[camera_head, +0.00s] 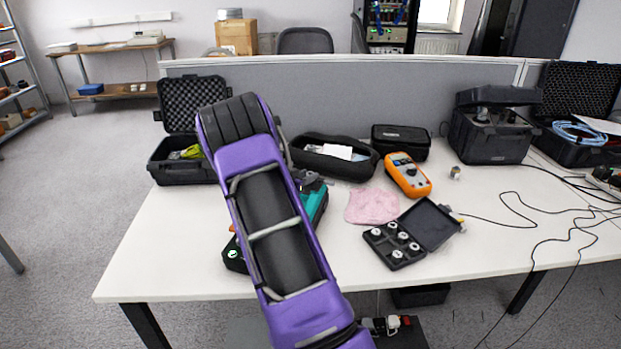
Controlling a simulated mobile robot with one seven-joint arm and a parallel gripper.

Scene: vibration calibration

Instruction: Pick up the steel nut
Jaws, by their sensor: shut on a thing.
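My purple and black arm rises from the bottom middle and bends at the upper left, covering part of the table. My gripper is hidden behind the arm, so its fingers and anything between them do not show. I cannot make out a steel nut with certainty. A small metallic cylindrical piece (455,172) stands alone on the right half of the white table (510,240); it is too small to tell whether it is a nut. A teal and black device (316,202) is partly hidden behind my arm.
An open black case (392,258) holds several small round metal pieces. A pink cloth (371,206) and an orange multimeter (408,175) lie nearby. A black pouch (335,163) and black cases line the back. Cables cross the right side.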

